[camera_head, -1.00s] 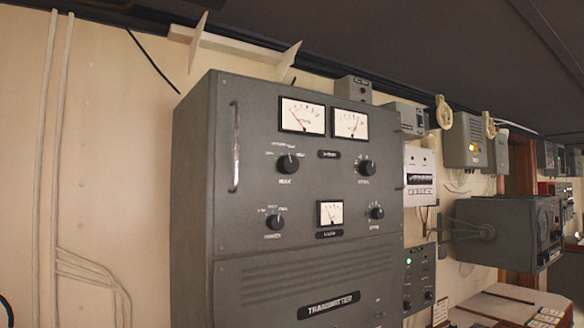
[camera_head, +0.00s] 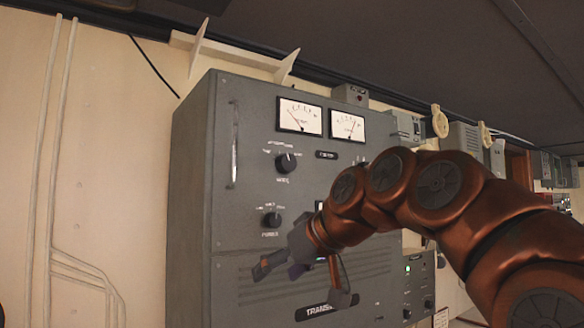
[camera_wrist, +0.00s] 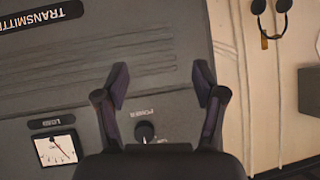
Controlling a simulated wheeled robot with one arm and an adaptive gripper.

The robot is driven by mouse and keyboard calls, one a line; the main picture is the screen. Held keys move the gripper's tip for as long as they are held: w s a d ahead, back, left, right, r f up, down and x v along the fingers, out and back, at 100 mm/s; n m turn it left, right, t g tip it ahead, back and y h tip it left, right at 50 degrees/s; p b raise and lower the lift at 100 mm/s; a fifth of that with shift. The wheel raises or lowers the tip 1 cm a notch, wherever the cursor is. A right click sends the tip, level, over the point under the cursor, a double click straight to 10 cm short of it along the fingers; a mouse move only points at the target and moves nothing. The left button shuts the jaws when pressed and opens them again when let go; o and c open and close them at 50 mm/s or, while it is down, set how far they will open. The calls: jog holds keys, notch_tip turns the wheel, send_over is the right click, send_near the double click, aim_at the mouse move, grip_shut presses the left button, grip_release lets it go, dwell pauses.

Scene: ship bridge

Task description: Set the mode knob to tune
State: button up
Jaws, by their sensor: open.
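The mode knob (camera_head: 285,162) is a black round knob on the upper left of the grey transmitter's front (camera_head: 225,130), with "MODE" under it. White position marks sit above it, too small to read; I cannot tell its setting. My gripper (camera_head: 301,283) is open and empty in front of the lower panel, below and slightly right of the mode knob, apart from it. In the wrist view, its two fingers (camera_wrist: 161,79) are spread over the panel, which appears upside down. The mode knob is not in that view.
The power knob (camera_head: 271,220) is below the mode knob; it also shows in the wrist view (camera_wrist: 145,132) between my fingers' bases. Two meters (camera_head: 324,121) are above. A vertical handle (camera_head: 234,150) stands out at the left. My arm hides the right-side knobs.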

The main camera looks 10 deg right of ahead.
notch_tip(320, 180, up, 11)
jog(key=w+d+t+y+b, duration=0.1)
jog(key=w+d+t, duration=0.1)
jog(key=d+t, duration=0.1)
jog(key=n+t+y+b, duration=0.1)
jog(key=n+t+b, duration=0.1)
jog(key=t, duration=0.2)
send_near(290, 162)
jog(key=w, duration=0.2)
jog(key=shift+a+p+x, duration=0.2)
jog(key=shift+p+x, duration=0.55)
jog(key=shift+x, duration=1.15)
jog(key=shift+a+p+x, duration=0.15)
jog(key=shift+p+x, duration=0.6)
jog(key=shift+x, duration=1.15)
jog(key=shift+s, duration=0.15)
jog(key=c, duration=1.1)
